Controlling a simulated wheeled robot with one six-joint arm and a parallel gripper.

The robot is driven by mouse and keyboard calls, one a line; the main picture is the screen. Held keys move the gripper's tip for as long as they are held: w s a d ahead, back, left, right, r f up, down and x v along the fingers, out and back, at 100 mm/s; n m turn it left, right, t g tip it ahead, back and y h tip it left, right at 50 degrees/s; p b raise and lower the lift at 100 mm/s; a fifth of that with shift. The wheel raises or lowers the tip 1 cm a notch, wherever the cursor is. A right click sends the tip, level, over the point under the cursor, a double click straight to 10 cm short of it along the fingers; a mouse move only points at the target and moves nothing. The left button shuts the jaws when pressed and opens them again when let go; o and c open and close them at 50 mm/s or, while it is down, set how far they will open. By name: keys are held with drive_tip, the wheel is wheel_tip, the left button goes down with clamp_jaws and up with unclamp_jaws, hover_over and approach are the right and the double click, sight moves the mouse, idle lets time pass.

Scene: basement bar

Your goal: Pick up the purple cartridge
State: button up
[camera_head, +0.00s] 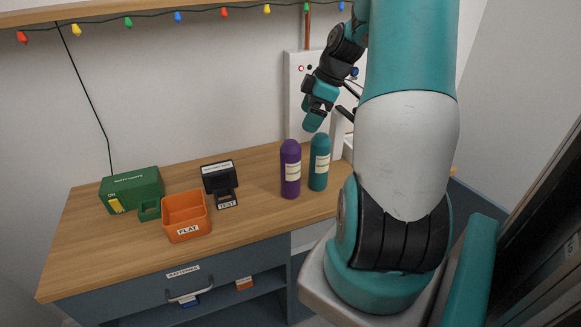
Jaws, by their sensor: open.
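The purple cartridge (290,170) is an upright cylinder with a rounded top and a pale label. It stands on the wooden counter (105,250), right of its middle. A teal cartridge (319,162) of similar shape stands upright close to its right. My gripper (330,117) is up in the air above the back of the counter, above and to the right of the purple cartridge and apart from it. It is open, and I see nothing held in it. My own arm partly hides the area behind it.
An orange bin (186,222) marked FLAT, a black tester (219,180) and a green box (132,189) stand left of the cartridges. A white wall panel (296,100) is behind my gripper. The counter's front left is clear.

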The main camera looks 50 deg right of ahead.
sight(294, 142)
drive_tip(key=p+x, duration=0.1)
drive_tip(key=x, duration=0.5)
drive_tip(key=shift+f, duration=0.15)
drive_tip(key=shift+p+x, duration=1.6)
drive_tip(key=shift+x, duration=1.1)
drive_tip(key=shift+w+a, duration=0.1)
drive_tip(key=c, duration=1.5)
drive_tip(key=shift+c, duration=0.2)
